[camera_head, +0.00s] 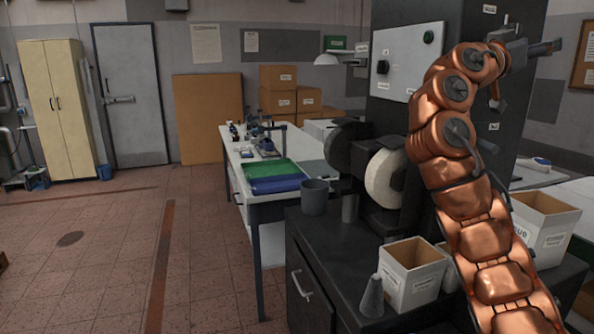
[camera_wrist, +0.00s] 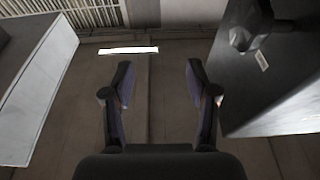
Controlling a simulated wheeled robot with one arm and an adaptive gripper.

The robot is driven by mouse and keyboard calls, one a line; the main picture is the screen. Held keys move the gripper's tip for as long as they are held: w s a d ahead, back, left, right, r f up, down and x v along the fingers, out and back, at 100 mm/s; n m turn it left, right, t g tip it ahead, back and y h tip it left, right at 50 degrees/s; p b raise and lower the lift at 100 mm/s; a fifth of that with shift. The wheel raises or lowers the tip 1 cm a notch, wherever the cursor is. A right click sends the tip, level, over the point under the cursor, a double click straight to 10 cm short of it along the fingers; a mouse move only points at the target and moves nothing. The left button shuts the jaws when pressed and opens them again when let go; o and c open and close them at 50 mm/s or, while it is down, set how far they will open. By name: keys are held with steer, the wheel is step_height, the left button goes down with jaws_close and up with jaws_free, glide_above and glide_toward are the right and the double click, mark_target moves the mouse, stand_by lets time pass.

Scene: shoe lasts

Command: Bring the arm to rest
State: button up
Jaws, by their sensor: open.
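My copper-coloured arm rises on the right side of the head view and bends over at the top. My gripper (camera_head: 546,48) is at its end, raised high and pointing right in front of the dark cabinet (camera_head: 463,25). In the wrist view, both fingers of my gripper (camera_wrist: 158,85) stand apart with nothing between them. It is open and empty, apart from everything around it.
A dark workbench (camera_head: 325,250) in front bears a grinder with a pale wheel (camera_head: 385,178), a grey cup (camera_head: 314,196), a grey cone (camera_head: 373,297) and white boxes (camera_head: 411,275). A long table (camera_head: 262,197) stands behind. The tiled floor (camera_head: 110,250) at left is clear.

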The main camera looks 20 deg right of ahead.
steer(key=w+a+f+n+y, duration=0.35)
steer(key=w+f+n, duration=0.2)
steer(key=w, duration=0.35)
steer(key=s+a+f+n+y, duration=0.2)
steer(key=s+a+f+y, duration=0.35)
steer(key=f, duration=0.55)
steer(key=s+a+f+n+y, duration=0.3)
steer(key=s+a+f, duration=0.45)
steer(key=f, duration=0.35)
steer(key=s+a+f+n+g+y, duration=0.1)
steer(key=s+a+f+n+y, duration=0.2)
steer(key=s+a+f, duration=0.8)
steer(key=s+a+f+n+g+y+p, duration=0.1)
steer(key=s+a+f+n+y, duration=0.2)
steer(key=s+a+f+y, duration=0.3)
steer(key=s+a+f, duration=0.4)
steer(key=a+f, duration=0.4)
steer(key=a, duration=0.3)
steer(key=shift+s+a+f+n+g, duration=0.15)
steer(key=shift+s+f+n+g, duration=0.2)
steer(key=shift+f+g, duration=0.05)
